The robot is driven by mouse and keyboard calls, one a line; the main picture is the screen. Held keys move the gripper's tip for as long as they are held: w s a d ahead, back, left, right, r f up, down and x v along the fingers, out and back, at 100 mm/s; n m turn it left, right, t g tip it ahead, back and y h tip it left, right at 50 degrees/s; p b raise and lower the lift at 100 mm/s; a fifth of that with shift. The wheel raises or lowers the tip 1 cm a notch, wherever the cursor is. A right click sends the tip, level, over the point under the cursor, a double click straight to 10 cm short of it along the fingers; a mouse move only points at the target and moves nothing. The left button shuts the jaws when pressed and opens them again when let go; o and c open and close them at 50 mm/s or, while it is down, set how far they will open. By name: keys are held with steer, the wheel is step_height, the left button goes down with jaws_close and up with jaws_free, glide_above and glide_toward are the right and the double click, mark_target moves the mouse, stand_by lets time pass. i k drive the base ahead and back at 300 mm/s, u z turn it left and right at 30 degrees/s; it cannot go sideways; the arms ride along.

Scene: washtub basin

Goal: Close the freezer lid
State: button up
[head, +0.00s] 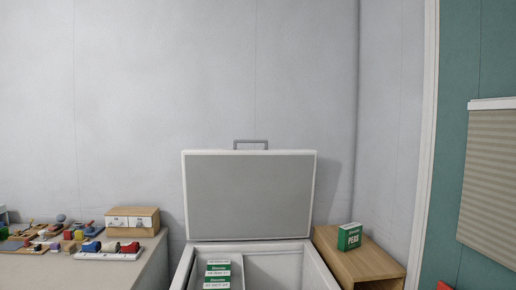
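The freezer lid (249,198) stands open and upright at the back of the white chest freezer (324,274), in the lower middle of the head view. The lid has a grey inner panel with a white rim. A grey handle (251,142) sticks up from its top edge. The freezer's opening is uncovered, and its lower part is cut off by the picture's edge. Inside at the left are green and white boxes (217,274). My gripper is not in view.
A wooden cabinet (366,262) stands right of the freezer with a green peas box (349,236) on it. At left, a counter (75,271) carries several small items and a wooden drawer box (132,220). A wall is close behind the lid.

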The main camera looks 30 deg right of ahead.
mark_target(234, 195)
steer(key=z, duration=0.7)
steer(key=k, duration=0.95)
steer(key=u, duration=0.05)
steer(key=i, duration=0.85)
